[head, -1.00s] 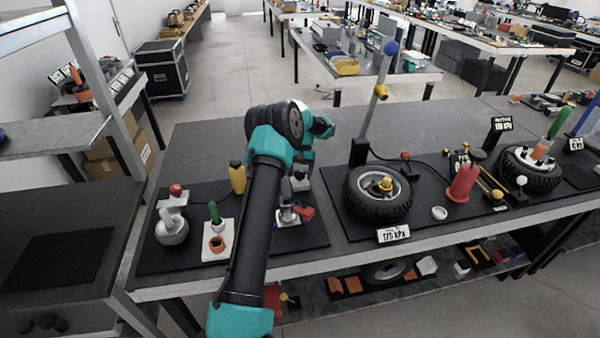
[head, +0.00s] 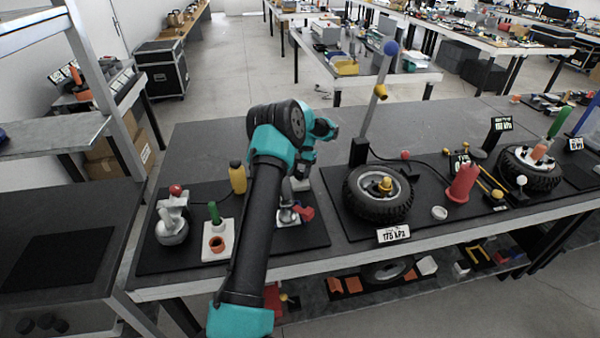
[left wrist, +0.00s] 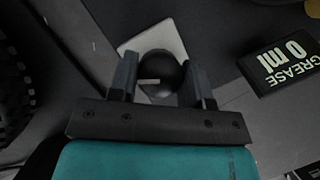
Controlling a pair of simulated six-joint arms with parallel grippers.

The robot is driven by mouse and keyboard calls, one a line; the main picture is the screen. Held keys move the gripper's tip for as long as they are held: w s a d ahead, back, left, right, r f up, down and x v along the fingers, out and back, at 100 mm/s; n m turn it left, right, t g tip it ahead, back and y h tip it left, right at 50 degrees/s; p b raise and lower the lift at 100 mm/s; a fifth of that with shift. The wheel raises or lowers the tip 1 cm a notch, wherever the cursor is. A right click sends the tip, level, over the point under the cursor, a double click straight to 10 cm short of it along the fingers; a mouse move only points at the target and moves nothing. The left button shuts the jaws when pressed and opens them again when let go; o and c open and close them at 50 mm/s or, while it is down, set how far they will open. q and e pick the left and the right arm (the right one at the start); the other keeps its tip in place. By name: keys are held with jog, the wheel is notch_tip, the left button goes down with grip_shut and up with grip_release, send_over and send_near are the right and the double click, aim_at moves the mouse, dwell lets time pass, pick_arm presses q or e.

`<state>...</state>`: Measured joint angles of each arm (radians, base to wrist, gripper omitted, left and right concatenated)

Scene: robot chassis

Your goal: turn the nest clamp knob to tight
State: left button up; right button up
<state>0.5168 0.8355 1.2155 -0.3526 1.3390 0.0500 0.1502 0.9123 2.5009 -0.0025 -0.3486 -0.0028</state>
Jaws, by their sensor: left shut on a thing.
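A round black knob (left wrist: 162,68) with a short white mark sits on a pale square plate (left wrist: 150,42) in the left wrist view. The mark lies nearly level across the picture, left of the knob's middle. My left gripper (left wrist: 158,84) has one finger on each side of the knob and is shut on it. In the head view my left arm comes over the bench, and its wrist hides the knob and the fingers. A small pale part of a fixture (head: 300,184) shows just below the wrist. My right gripper is in neither view.
A black "GREASE 0 ml" sign (left wrist: 284,63) lies right of the knob in the wrist view. In the head view, a yellow bottle (head: 238,177) stands left of my arm, a red-handled part (head: 304,213) and a wheel (head: 378,193) to its right. The bench's back is clear.

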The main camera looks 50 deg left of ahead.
pick_arm(q)
jog(key=shift+m, duration=0.6)
jog(key=o, duration=0.9)
jog(key=shift+r, duration=0.1)
jog(key=v, duration=1.7)
jog(key=shift+w+d, duration=0.2)
jog(key=shift+w, duration=0.05)
jog(key=shift+r, duration=0.1)
